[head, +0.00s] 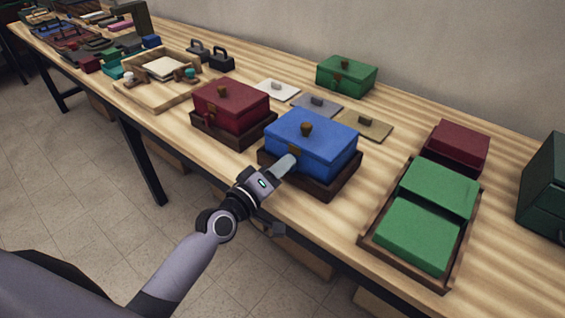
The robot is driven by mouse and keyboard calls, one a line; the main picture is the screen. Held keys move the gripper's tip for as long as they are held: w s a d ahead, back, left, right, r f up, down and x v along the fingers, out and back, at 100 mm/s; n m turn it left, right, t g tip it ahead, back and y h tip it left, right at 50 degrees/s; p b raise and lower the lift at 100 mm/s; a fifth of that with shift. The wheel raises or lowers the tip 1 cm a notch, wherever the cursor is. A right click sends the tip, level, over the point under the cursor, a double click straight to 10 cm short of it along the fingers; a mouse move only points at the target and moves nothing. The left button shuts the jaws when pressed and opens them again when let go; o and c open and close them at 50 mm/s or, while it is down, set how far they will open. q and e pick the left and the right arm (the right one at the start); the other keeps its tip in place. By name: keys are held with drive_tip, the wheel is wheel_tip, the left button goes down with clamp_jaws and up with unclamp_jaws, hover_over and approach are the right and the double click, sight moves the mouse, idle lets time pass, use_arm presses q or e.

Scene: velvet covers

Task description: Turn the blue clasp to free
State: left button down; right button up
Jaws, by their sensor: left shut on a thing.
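The blue velvet box (325,143) sits in a dark wooden base on the table, with a brown knob on its lid. Its clasp (294,150) is a small brown piece on the front face, partly hidden by my gripper. My left gripper (286,164) reaches in from the lower left and is against the front of the blue box at the clasp. It is shut on the clasp, as far as the view shows; the fingertips hide most of it. My right gripper is not in view.
A dark red box (231,105) in a wooden base stands close left of the blue box. Flat lids, including a tan one (364,125), lie behind. A green box (346,75) stands near the wall. A tray with green blocks (368,238) is at right.

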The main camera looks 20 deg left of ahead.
use_arm(q)
drive_tip(key=n, duration=0.5)
drive_tip(key=shift+f+n+p, duration=0.1)
drive_tip(key=shift+n+p, duration=0.25)
drive_tip(key=shift+n, duration=0.05)
idle(0.4)
drive_tip(key=c, duration=1.1)
unclamp_jaws()
drive_tip(key=shift+v, duration=3.6)
